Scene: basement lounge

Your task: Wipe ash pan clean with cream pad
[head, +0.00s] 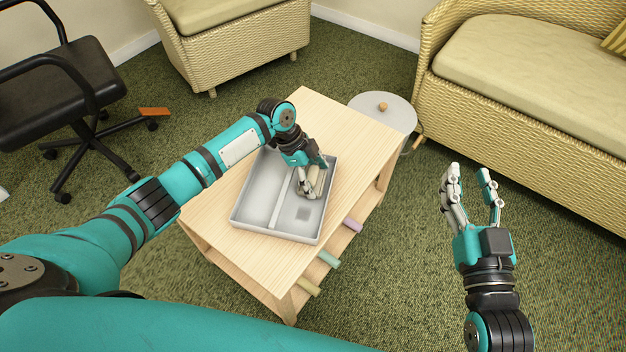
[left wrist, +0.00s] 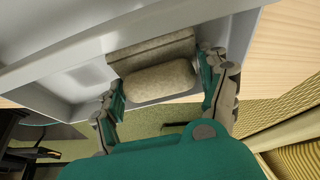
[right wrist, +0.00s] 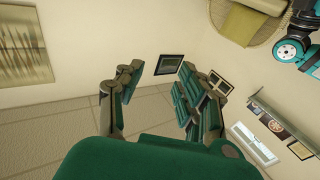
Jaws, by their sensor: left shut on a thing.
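The grey ash pan (head: 261,196) lies on a light wooden table and is split by a divider into two compartments. A darker square patch (head: 303,213) shows on the floor of its right compartment. My left gripper (head: 311,184) is shut on the cream pad (left wrist: 158,82), down in the far part of the right compartment. The pad looks like a thick block between the fingers in the left wrist view; whether it touches the pan floor is hard to tell. The fingers partly hide the pad in the head view. My right gripper (head: 471,190) is open and empty, right of the table.
The wooden table (head: 335,115) has bare top beyond the pan. Purple (head: 353,225), green (head: 328,259) and yellow (head: 309,287) rounded pieces stick out along its near right side.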

